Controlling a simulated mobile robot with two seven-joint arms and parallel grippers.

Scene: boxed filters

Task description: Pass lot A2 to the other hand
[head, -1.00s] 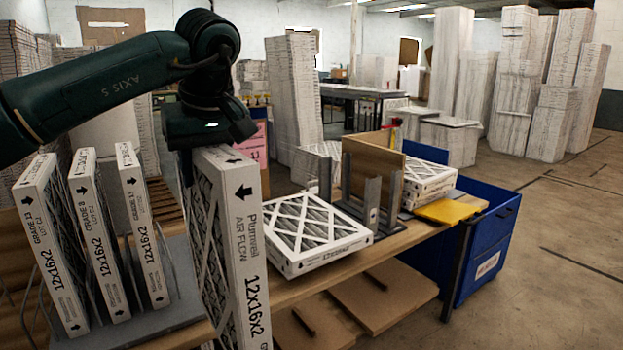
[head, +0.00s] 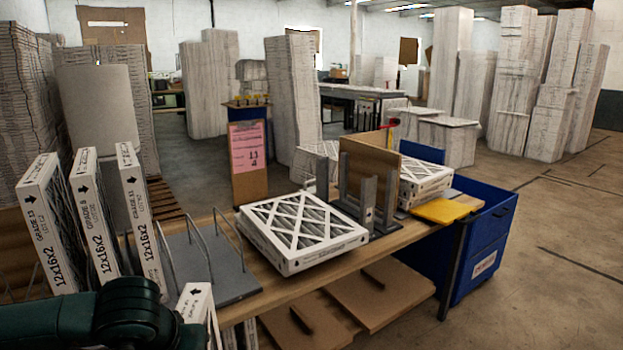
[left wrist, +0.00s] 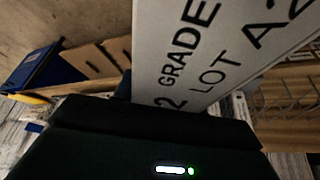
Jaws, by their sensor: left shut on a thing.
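The lot A2 filter (left wrist: 205,70) is a white-edged carton; "LOT A2" and "GRADE" read on its edge in the left wrist view. My left gripper (left wrist: 165,112) is shut on it. In the head view my left arm lies low at the bottom left, and the gripper's jaws are hidden. A white filter corner with a black arrow (head: 196,302) shows beside the arm and appears to be the held filter; the rest is below the frame. My right gripper is not in view.
Several upright filters (head: 93,215) stand in the wire rack at left, beside empty slots on a grey base (head: 220,272). A flat filter (head: 300,232) lies on the bench near a metal and wood fixture (head: 368,195). A blue bin (head: 488,245) stands at right.

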